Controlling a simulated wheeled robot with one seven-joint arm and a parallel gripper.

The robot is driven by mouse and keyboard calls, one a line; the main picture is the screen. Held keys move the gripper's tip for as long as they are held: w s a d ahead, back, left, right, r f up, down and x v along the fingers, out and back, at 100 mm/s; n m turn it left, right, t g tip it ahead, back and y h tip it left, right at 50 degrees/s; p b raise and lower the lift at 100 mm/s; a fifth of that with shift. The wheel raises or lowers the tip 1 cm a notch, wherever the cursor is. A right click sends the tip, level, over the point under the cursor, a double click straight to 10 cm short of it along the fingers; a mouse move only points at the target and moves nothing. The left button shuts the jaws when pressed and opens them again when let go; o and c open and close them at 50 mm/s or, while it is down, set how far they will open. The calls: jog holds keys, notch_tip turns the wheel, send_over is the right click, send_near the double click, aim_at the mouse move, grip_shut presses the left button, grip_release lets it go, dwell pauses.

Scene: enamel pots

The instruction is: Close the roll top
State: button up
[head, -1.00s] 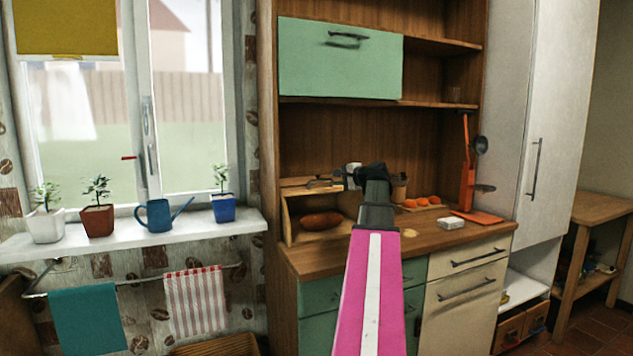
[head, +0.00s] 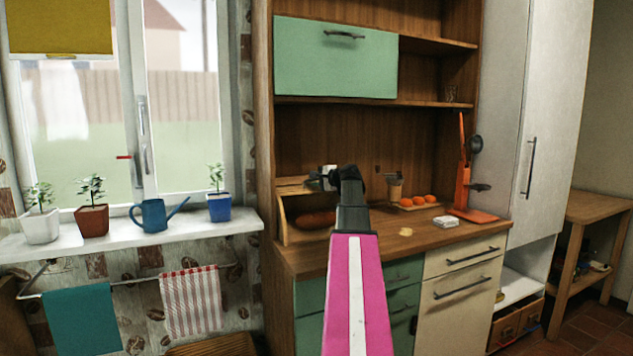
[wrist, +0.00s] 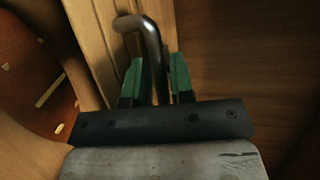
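The roll-top bread box (head: 282,222) stands at the left end of the wooden counter. Its front is open, and a brown loaf (head: 314,219) shows inside, partly hidden by my arm. The pale slatted roll top (head: 293,185) is at the top of the box. My gripper (head: 326,178) is at the upper front of the box, in front of the slats. In the wrist view, the bent metal handle (wrist: 153,55) of the roll top stands between my green fingertips (wrist: 157,80), which are close on both sides of it. The slats (wrist: 92,45) lie behind it.
Orange fruits (head: 418,201) on a board, a white block (head: 446,222) and an orange utensil stand (head: 463,190) are further right on the counter. The green cabinet door (head: 335,60) hangs above. The window sill (head: 120,238) with potted plants is at left.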

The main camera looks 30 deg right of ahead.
grip_shut()
jog(key=shift+s, duration=0.1)
jog(key=shift+s+a+f+n+t+y, duration=0.15)
jog(key=shift+s+f+t, duration=0.3)
jog(key=shift+s+f, duration=1.75)
jog(key=shift+s+a+f+n+t+y, duration=0.1)
jog(key=shift+s+f+n+t, duration=0.3)
jog(key=shift+s+f, duration=1.75)
jog(key=shift+s+a+f+n+t+y, duration=0.1)
jog(key=shift+s+f+t, duration=0.45)
jog(key=shift+s+f, duration=1.6)
jog(key=shift+r, duration=0.1)
jog(key=shift+o, duration=0.3)
grip_release()
